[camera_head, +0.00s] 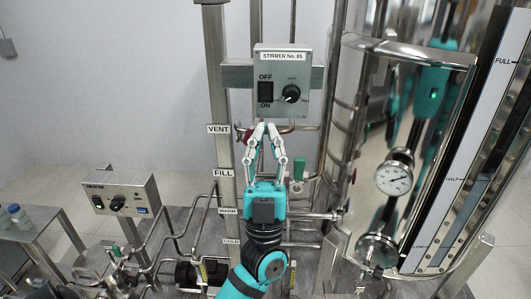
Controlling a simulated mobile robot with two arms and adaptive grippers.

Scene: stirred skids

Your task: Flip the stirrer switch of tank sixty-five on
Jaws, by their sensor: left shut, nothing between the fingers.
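The grey control box (293,58) labelled "STIRRER No. 65" is mounted on a steel crossbar at the upper middle. On its left side is a black rocker switch (265,92), with OFF printed above it and ON below. I cannot tell which way the rocker is tipped. A black round knob (291,93) sits to the right of the switch. My left gripper (266,128), teal and silver, points up with its fingers closed and empty. In the picture its fingertips are just below the box and the switch, apart from the switch. My right gripper is not in view.
The shiny steel tank (395,130) with a dial gauge (394,179) and a level scale (475,150) fills the right. A post (222,100) with VENT, FILL, WARM and COLD labels stands left of my gripper. A heater box (122,193) and pipes are at lower left.

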